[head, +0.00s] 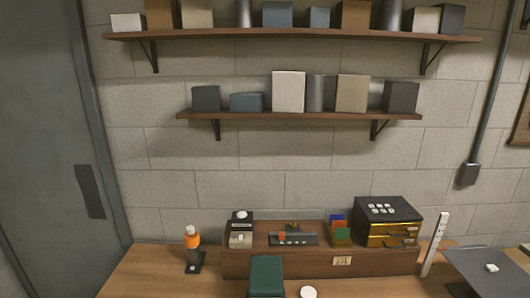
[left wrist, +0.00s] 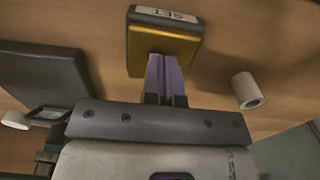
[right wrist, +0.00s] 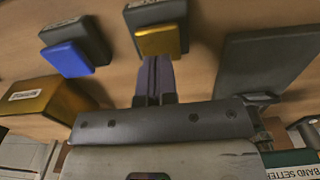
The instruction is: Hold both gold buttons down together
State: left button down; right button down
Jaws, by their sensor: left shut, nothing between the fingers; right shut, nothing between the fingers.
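In the left wrist view, a gold button (left wrist: 166,46) sits on a dark housing with a white label reading "SET" (left wrist: 167,14). My left gripper (left wrist: 163,62) is shut and empty, its tips over the lower part of the gold face. In the right wrist view, the other gold button (right wrist: 160,41) sits on a dark housing (right wrist: 150,13). My right gripper (right wrist: 153,62) is shut and empty, its tips at the button's lower edge. I cannot tell from these views whether either button is pressed in. Neither gripper nor these two buttons can be made out in the head view.
A blue button (right wrist: 67,57) on a dark housing stands left of the right gripper, with a gold box (right wrist: 42,105) below it. A dark panel (right wrist: 268,65) is to the right. Near the left gripper are a white cylinder (left wrist: 247,90) and a dark screen-like block (left wrist: 42,78).

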pick_arm(q)
jog(key=shift+s+a+f, duration=0.1)
jog(key=shift+s+f, duration=0.05)
jog(key=shift+f, duration=0.25)
pick_arm(e)
jog(key=shift+f, duration=1.75)
jog(key=shift+s+d+f, duration=0.1)
jog(key=shift+f, duration=0.35)
dwell(1.3)
jog(key=shift+r, duration=3.8)
